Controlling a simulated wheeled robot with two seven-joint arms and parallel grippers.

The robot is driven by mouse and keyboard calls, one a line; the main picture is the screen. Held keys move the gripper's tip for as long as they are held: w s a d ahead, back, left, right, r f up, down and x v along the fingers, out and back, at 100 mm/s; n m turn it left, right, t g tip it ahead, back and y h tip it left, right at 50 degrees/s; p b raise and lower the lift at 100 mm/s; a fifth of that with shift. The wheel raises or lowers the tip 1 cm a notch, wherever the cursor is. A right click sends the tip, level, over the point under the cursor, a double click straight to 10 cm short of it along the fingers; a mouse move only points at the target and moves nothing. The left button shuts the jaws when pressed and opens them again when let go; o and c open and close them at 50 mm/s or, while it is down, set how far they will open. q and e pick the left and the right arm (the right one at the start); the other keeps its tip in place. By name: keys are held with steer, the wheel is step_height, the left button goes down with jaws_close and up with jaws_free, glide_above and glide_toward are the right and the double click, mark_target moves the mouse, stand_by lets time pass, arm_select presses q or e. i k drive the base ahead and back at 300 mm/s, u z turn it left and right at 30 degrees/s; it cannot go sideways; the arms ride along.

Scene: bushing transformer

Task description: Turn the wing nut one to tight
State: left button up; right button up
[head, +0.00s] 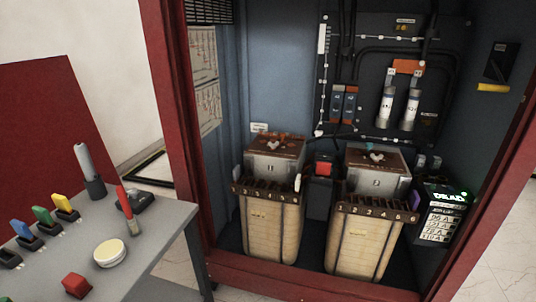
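Two box-shaped transformers stand side by side inside the cabinet. A small pale wing nut (276,146) sits on the brown top of the left transformer (270,225). A second pale wing nut (376,156) sits on the brown top of the right transformer (365,240). Both are small here, so I cannot tell how tight they are or which is number one. Nothing touches either nut. Neither of my grippers shows in the head view.
The red cabinet frame (177,130) and its front sill (310,287) bound the opening. Fuses (386,106) and cables are on the back wall. A lit display box (441,212) stands at the right. A grey table (170,228) at the left holds several coloured items.

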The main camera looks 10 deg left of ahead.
mark_target(273, 145)
steer(key=k, duration=0.75)
steer(key=z, duration=0.85)
steer(key=i, duration=1.5)
steer(key=u, duration=0.3)
